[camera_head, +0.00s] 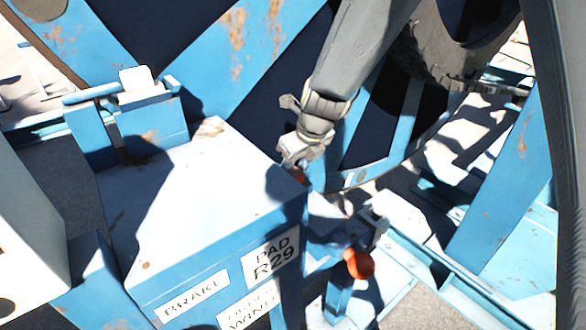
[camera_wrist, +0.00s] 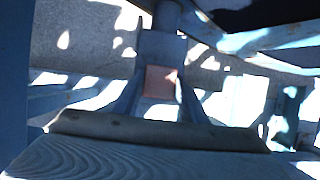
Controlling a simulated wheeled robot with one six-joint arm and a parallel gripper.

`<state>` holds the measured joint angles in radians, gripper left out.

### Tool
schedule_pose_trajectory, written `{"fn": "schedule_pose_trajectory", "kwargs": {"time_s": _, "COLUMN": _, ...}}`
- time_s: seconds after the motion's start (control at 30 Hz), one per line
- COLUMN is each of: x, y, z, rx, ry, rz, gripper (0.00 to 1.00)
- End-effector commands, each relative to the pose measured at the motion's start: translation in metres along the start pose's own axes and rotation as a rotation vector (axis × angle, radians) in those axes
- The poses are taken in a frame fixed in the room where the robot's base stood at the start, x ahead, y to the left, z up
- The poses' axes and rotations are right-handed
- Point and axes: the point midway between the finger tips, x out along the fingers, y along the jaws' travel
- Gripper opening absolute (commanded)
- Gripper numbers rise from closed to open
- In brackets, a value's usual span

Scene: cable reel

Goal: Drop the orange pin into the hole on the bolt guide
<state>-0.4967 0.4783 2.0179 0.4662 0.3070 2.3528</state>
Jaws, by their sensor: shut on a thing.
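My gripper (camera_head: 297,158) reaches down from the top, beside the right edge of the blue cabinet. A small orange-red piece (camera_head: 299,175) shows at its fingertips, partly in shadow; I take it as the orange pin, held. In the wrist view a dull reddish square face of the pin (camera_wrist: 160,82) shows between the fingers of my gripper (camera_wrist: 160,100). A blue bracket (camera_head: 373,228) stands lower right of the gripper, apart from it; it may be the bolt guide. Its hole cannot be made out.
The blue cabinet (camera_head: 190,205) with label plates fills the left and centre. An orange round knob (camera_head: 358,264) sticks out below the bracket. The big blue reel (camera_head: 235,55) stands behind. Blue frame beams (camera_head: 500,195) lie at the right, with open ground between.

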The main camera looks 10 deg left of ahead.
Motion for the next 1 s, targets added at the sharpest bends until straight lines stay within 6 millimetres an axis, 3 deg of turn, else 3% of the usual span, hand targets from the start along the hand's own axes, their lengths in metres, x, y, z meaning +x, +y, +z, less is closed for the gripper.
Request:
{"fn": "schedule_pose_trajectory", "kwargs": {"time_s": 0.97, "x": -0.0002, "y": 0.0001, "z": 0.0002, "rx": 0.0, "ry": 0.0, "rz": 0.0, "gripper": 0.02}}
{"fn": "schedule_pose_trajectory", "kwargs": {"time_s": 1.0, "x": -0.0002, "y": 0.0001, "z": 0.0002, "rx": 0.0, "ry": 0.0, "rz": 0.0, "gripper": 0.46}}
